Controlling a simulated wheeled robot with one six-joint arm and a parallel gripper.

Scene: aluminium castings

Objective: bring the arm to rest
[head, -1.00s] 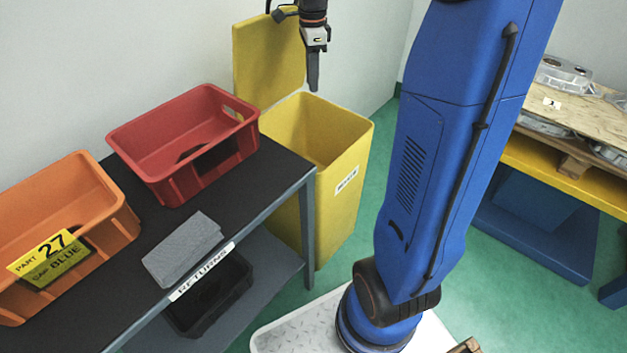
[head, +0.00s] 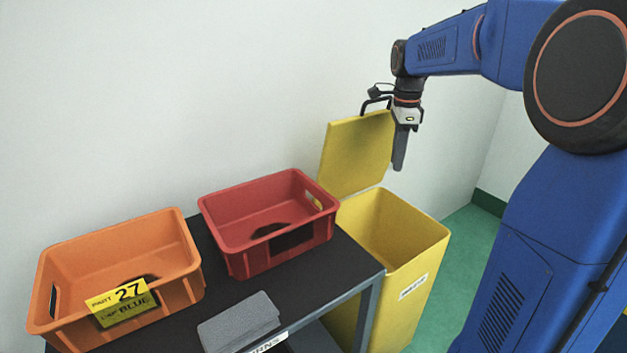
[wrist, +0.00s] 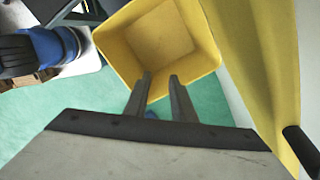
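My gripper (head: 399,167) hangs pointing down above the open yellow bin (head: 415,285), near its raised lid (head: 357,155). In the wrist view the two fingers (wrist: 160,78) stand apart with a clear gap and nothing between them. The yellow bin (wrist: 112,45) opens beyond the fingertips, and the part of its inside that shows looks empty. My blue arm reaches across from the right in the head view, bent at a large joint.
A pale wall rises behind. Green floor (head: 450,262) shows right of the bin.

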